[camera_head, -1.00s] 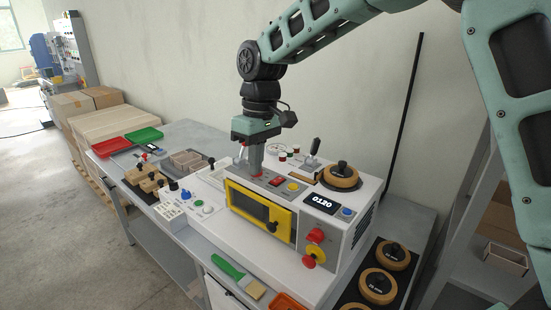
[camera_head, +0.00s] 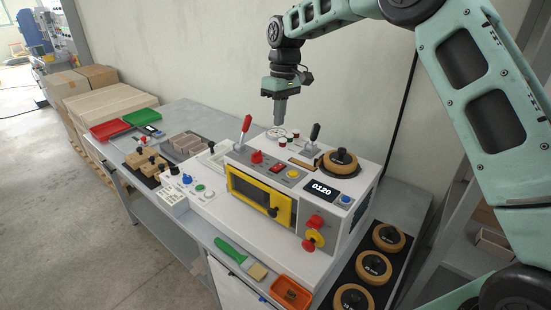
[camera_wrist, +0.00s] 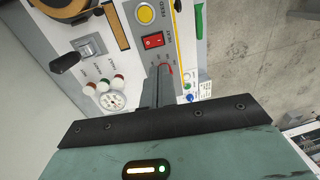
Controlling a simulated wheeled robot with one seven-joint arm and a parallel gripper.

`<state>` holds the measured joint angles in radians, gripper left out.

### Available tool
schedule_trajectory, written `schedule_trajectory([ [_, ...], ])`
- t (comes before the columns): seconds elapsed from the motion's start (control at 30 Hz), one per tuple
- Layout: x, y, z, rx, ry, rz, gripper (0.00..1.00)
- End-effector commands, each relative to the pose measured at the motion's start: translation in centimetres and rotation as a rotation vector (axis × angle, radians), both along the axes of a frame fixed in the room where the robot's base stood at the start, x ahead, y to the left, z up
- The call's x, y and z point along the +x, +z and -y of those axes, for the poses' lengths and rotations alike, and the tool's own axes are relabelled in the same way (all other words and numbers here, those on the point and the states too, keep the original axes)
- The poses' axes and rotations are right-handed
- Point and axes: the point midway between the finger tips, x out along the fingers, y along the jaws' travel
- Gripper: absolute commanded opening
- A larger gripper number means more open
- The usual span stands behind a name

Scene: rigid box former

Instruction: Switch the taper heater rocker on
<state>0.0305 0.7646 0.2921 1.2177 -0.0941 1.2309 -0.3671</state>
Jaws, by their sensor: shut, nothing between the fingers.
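The taper heater rocker is a red switch (camera_head: 275,168) on the grey strip along the top of the white machine (camera_head: 345,235). In the wrist view the red rocker (camera_wrist: 153,40) sits beside the label HEAT, in a dark frame. I cannot tell for sure which side of it is pressed. My gripper (camera_head: 281,122) is shut and empty. It points down in the air above the back of the machine top, apart from the rocker. In the wrist view my gripper's fingers (camera_wrist: 163,75) show below the rocker, and nothing is between them.
A yellow FEED button (camera_head: 293,173) is beside the rocker; a red knob (camera_head: 257,157) is on its other side. A red-handled lever (camera_head: 245,126) and a black-handled lever (camera_head: 314,132) stand up nearby. A tape roll (camera_head: 341,161) lies at the right. Gauges (camera_head: 277,133) are behind.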

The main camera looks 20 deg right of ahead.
Motion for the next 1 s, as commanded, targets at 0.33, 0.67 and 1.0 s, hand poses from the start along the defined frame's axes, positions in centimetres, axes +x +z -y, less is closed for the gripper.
schedule_trajectory([
  [0.33, -0.5, -5.8, -0.7, 0.000, 0.002, -0.006, 0.00],
  [0.67, -0.9, -11.5, -1.3, 0.000, 0.001, -0.003, 0.00],
  [1.0, -0.9, -13.4, -1.4, 0.001, 0.000, 0.001, 0.00],
])
